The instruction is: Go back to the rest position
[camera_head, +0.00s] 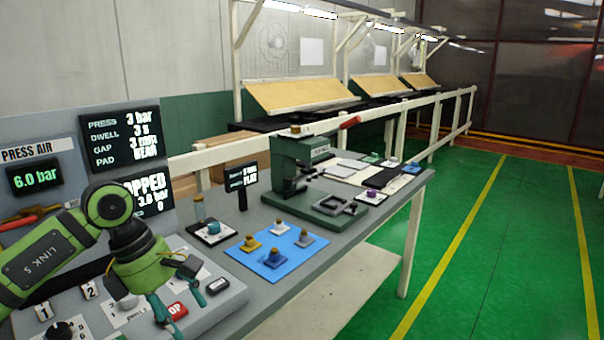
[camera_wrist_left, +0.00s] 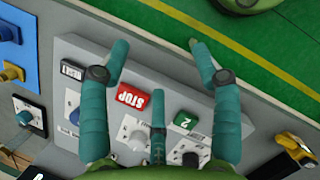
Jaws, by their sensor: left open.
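My left gripper (camera_head: 180,304), green with teal fingers, hangs over the front control panel (camera_head: 222,300) at the lower left of the head view. Its fingers are spread and nothing is between them. In the left wrist view the open fingers (camera_wrist_left: 160,52) stand above the panel, with the red STOP button (camera_wrist_left: 131,98) and a white knob (camera_wrist_left: 137,135) below and between them. Whether a finger touches the panel is unclear. My right gripper is not in view.
A blue mat (camera_head: 262,262) with several small clips lies right of the panel. A green press (camera_head: 300,165) with a red handle stands behind it on the grey bench (camera_head: 330,235). Readout screens (camera_head: 122,140) rise at the left. The green floor (camera_head: 480,230) at right is clear.

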